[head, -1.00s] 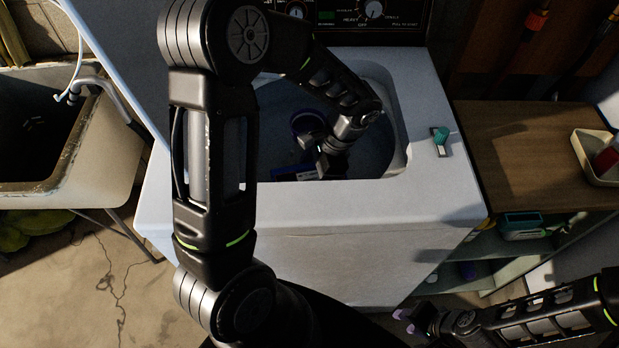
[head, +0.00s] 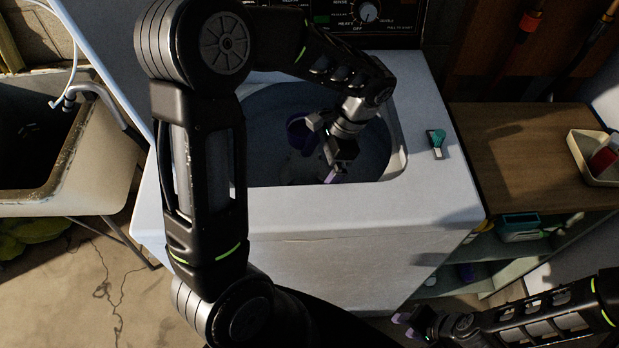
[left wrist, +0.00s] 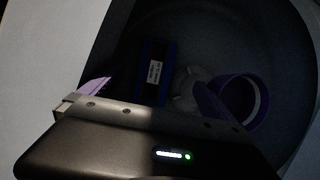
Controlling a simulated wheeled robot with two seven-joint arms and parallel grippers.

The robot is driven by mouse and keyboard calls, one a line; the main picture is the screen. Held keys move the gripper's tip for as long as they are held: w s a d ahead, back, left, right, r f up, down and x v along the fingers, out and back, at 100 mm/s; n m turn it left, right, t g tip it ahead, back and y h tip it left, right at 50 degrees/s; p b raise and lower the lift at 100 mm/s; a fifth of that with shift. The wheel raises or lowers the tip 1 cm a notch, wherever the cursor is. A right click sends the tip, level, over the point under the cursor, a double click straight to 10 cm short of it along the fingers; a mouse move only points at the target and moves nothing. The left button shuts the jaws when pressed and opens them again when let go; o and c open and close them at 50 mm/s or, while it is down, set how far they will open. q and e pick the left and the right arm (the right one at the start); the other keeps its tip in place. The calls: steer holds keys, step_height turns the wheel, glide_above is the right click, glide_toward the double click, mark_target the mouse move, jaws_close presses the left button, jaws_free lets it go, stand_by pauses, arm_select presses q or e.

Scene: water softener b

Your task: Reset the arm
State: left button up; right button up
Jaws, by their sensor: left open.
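My left arm reaches over the white top-loading washer (head: 330,222) in the head view. Its gripper (head: 322,158) is open and empty, pointing down into the dark tub opening. In the left wrist view, a dark blue box with a white label (left wrist: 153,72) lies in the tub beyond the gripper. A purple cup-like item (left wrist: 243,98) lies to its right; it also shows in the head view (head: 298,132), partly behind the gripper. My right gripper (head: 404,325) is at the lower right, in front of the washer, its purple fingertips apart.
A utility sink (head: 100,165) stands at the left. A wooden-topped shelf unit (head: 520,150) stands at the right, with a tray (head: 590,172) holding a red item. A small teal-and-white item (head: 437,142) sits on the washer's right rim.

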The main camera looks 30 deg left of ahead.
arm_select(q)
steer(key=shift+v, duration=0.95)
